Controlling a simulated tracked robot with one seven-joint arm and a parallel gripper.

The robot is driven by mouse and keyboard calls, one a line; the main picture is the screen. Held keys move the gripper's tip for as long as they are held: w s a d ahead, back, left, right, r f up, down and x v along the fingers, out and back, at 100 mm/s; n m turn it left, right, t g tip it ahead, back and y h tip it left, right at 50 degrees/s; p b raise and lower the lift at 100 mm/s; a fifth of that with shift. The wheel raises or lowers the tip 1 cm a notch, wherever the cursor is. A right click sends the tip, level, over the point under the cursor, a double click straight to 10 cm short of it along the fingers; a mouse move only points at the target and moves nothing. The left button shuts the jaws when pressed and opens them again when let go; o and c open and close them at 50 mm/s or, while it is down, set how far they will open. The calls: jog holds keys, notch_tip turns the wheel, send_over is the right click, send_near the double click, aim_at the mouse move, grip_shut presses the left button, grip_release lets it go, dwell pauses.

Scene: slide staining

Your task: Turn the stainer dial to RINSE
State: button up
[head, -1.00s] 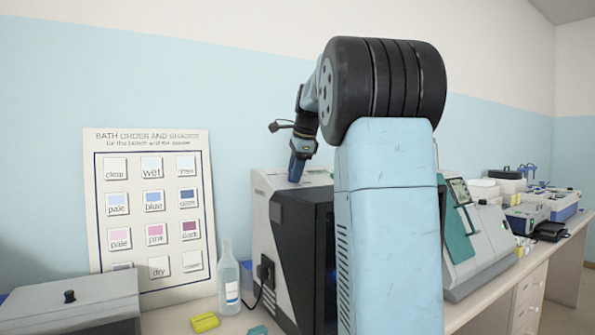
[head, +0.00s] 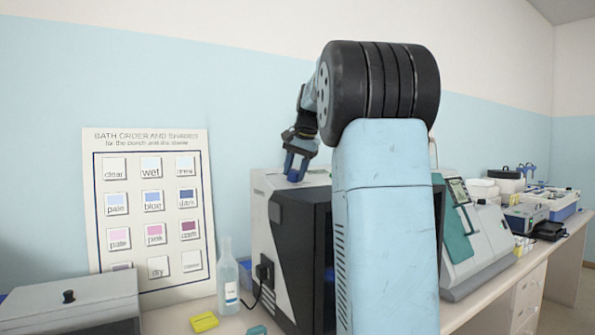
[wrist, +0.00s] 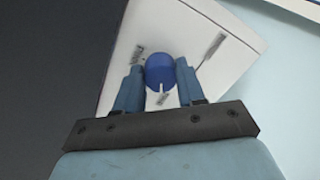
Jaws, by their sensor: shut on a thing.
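The stainer (head: 283,240) is a white and dark box on the bench, partly hidden behind my arm. Its blue dial (wrist: 160,70) is on the pale top face and sits between the two blue fingers of my gripper (wrist: 159,66) in the wrist view. The fingers are shut on the dial, one on each side. A white pointer mark on the dial points down in the wrist view, towards a small label (wrist: 163,99). Two more labels stand at upper left (wrist: 138,54) and upper right (wrist: 212,47). Their words are too blurred to read. In the head view my gripper (head: 295,176) reaches down onto the stainer's top.
A bath-order chart (head: 153,215) leans on the wall at left. A clear bottle (head: 228,285), a yellow block (head: 204,321) and a grey lidded box (head: 75,305) stand left of the stainer. A grey and teal machine (head: 480,245) stands to the right.

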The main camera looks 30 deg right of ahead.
jog(key=n, duration=0.6)
jog(key=shift+d+r, duration=0.1)
jog(key=n, duration=0.6)
jog(key=shift+n, duration=0.3)
dwell(0.3)
jog(key=o, duration=1)
jog(key=shift+g, duration=0.3)
jog(key=shift+o, duration=0.2)
jog(key=v, duration=1.3)
jog(key=shift+r, duration=0.25)
jog(key=shift+s, duration=0.1)
